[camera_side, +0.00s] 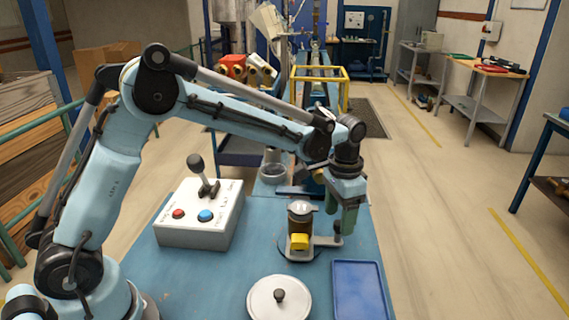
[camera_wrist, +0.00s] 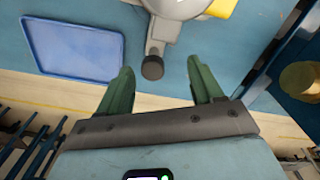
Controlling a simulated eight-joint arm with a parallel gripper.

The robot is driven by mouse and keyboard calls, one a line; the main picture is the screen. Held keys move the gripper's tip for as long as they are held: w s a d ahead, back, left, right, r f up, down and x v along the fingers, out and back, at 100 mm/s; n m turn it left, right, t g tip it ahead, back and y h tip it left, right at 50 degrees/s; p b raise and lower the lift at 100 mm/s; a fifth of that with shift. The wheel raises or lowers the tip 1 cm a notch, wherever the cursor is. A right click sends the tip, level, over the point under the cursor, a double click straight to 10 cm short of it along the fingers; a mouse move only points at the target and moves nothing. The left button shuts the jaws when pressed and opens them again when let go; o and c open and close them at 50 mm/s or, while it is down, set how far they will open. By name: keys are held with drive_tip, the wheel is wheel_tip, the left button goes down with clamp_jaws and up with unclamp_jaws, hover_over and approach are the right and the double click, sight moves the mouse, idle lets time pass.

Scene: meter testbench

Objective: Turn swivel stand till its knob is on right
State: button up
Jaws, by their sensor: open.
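The swivel stand (camera_side: 297,250) is on the blue bench in the side view, with a dark cylindrical meter (camera_side: 300,222) and a yellow block (camera_side: 299,241) on it. Its arm points right, and the dark knob (camera_side: 337,228) is at the arm's end, on the right of the stand. In the wrist view the knob (camera_wrist: 152,68) lies between the fingertips, with a gap on both sides. My gripper (camera_side: 346,226) is open, its green fingers pointing down around the knob. The wrist view shows the gripper (camera_wrist: 160,66) holding nothing.
A blue tray (camera_side: 359,291) lies in front on the right. A round lidded pot (camera_side: 278,299) is in front of the stand. A white control box (camera_side: 199,213) with a joystick and red and blue buttons stands left. The bench's right edge is close to my gripper.

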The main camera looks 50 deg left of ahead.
drive_tip(key=shift+w+a, duration=0.25)
drive_tip(key=shift+a, duration=0.05)
